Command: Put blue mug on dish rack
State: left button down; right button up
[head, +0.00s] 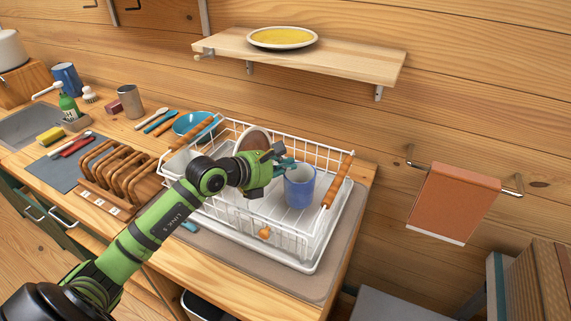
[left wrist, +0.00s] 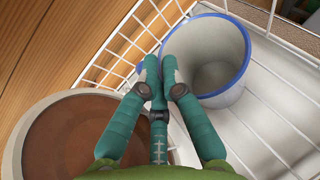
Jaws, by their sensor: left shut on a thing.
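The blue mug (head: 300,187) is upright inside the white wire dish rack (head: 297,243), toward its right end. Its open top and pale inside show in the left wrist view, where the mug (left wrist: 227,88) has a blue rim. My left gripper (head: 284,163) reaches into the rack from the left, and its teal fingers (left wrist: 162,82) are shut on the mug's near left side at the rim. Whether the mug's base touches the rack floor is hard to tell. My right gripper does not show.
A brown plate (head: 254,140) with a pale rim stands in the rack left of the mug, close to my gripper. Wooden racks (head: 123,172) stand left of the dish rack. A shelf (head: 345,62) with a yellow plate (head: 282,37) hangs above. Another blue mug (head: 67,78) stands far left.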

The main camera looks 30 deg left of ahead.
pick_arm(q)
jog(key=c, duration=1.8)
grip_release()
jog(key=shift+f, duration=0.2)
jog(key=o, duration=0.4)
jog(key=shift+r, duration=0.2)
jog(key=shift+b+v, duration=1.65)
jog(key=shift+v, duration=4.4)
